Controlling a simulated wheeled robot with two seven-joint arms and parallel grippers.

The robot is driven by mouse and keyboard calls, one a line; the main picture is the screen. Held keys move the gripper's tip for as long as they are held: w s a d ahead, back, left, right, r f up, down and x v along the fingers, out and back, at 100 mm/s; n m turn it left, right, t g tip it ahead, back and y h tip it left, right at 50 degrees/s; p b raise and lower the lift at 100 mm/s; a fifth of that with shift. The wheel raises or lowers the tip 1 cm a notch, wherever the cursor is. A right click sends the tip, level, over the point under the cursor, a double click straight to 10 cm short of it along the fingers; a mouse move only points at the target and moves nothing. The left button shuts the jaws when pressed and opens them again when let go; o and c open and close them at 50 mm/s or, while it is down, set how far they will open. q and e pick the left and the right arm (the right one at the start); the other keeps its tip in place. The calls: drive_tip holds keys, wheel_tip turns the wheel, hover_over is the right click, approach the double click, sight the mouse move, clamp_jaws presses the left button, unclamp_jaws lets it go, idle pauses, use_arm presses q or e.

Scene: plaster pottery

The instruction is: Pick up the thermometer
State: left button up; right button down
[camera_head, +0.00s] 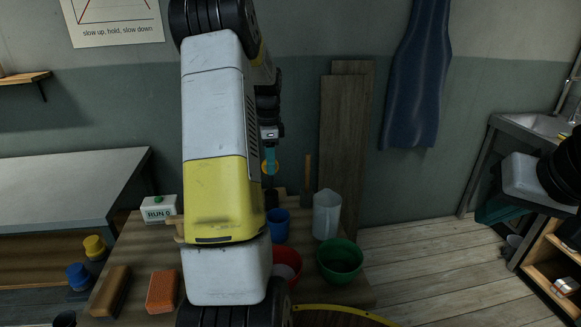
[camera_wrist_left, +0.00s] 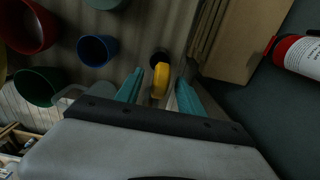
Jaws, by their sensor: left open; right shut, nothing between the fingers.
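My left gripper (camera_wrist_left: 158,88) has two teal fingers set apart, one on each side of the yellow thing. I cannot tell whether either finger touches it. In the head view the left gripper (camera_head: 269,157) hangs over the back of the table, partly hidden by my forearm. The thermometer's lower part is not clear.
The wooden table (camera_head: 128,247) holds a blue cup (camera_head: 278,230), red bucket (camera_head: 290,262), green bucket (camera_head: 340,260), clear jug (camera_head: 326,215), orange sponge (camera_head: 162,291) and timer box (camera_head: 159,209). Boards (camera_head: 342,140) lean on the wall behind. A red-and-white cylinder (camera_wrist_left: 297,56) lies right in the wrist view.

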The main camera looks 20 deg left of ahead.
sight(271, 184)
use_arm(q)
wheel_tip(271, 184, down, 3)
drive_tip(key=shift+f, duration=0.2)
drive_tip(key=shift+c, duration=0.4)
clamp_jaws()
